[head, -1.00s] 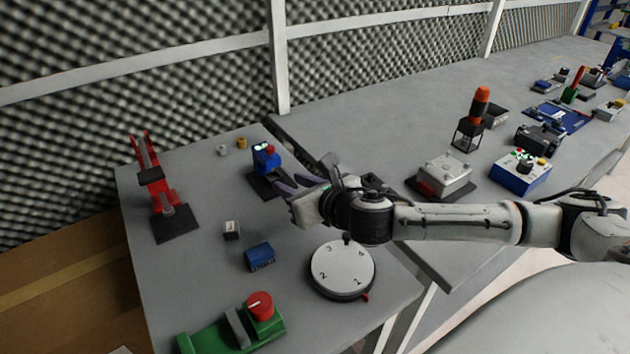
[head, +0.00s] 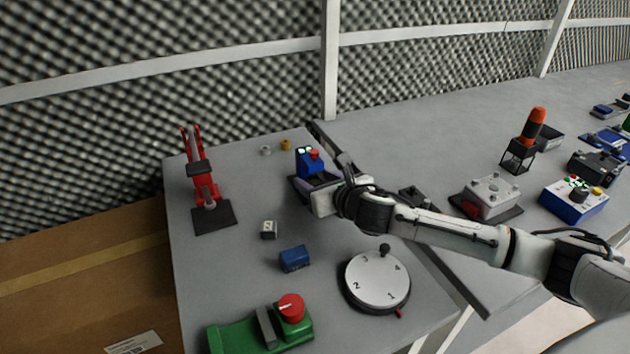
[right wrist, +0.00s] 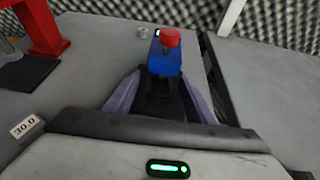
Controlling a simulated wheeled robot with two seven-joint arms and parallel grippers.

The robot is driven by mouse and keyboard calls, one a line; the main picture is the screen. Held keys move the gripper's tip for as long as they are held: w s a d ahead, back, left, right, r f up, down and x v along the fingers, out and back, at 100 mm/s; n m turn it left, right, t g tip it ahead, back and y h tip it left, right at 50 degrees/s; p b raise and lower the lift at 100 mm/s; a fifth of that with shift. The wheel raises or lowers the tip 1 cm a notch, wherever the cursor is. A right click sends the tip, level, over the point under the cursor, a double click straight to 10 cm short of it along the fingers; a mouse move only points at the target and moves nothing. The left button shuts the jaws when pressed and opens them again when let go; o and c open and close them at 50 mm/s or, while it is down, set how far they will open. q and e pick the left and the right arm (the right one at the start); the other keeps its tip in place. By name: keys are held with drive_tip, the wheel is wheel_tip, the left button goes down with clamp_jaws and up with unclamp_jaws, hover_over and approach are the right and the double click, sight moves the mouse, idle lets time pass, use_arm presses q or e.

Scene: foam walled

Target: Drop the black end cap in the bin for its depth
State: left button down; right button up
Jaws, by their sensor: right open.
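I cannot pick out a black end cap for certain, and no clear bin shows. My right gripper (right wrist: 160,98) is open, with its purple fingers on either side of the black lower part of a blue device (right wrist: 164,58) with a red button; I cannot tell whether they touch it. In the head view the blue device (head: 310,163) stands on a dark base near the back of the table, and my right gripper (head: 318,190) is at its front, its fingers mostly hidden. My left gripper is not in view.
A red stand (head: 203,185) is at the left. A small labelled block (head: 268,229), a blue ridged block (head: 294,258), a numbered white dial (head: 378,280) and a green unit with red knob (head: 255,332) stand nearer. Two small rings (head: 285,145) lie at the back.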

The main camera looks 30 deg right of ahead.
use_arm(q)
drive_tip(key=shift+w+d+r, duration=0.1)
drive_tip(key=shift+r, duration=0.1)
use_arm(e)
drive_tip(key=shift+w+f, duration=0.15)
drive_tip(key=shift+w, duration=0.25)
drive_tip(key=c, duration=1.1)
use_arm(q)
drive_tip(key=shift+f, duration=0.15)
use_arm(e)
drive_tip(key=shift+s, duration=0.15)
drive_tip(key=shift+s+a+p, duration=0.1)
drive_tip(key=shift+s+p, duration=0.4)
drive_tip(key=shift+s, duration=0.05)
drive_tip(key=shift+s+p, duration=0.5)
drive_tip(key=shift+s, duration=0.65)
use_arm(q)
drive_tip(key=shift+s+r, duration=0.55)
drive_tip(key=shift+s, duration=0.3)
use_arm(e)
drive_tip(key=o, duration=1.1)
drive_tip(key=shift+w, duration=0.1)
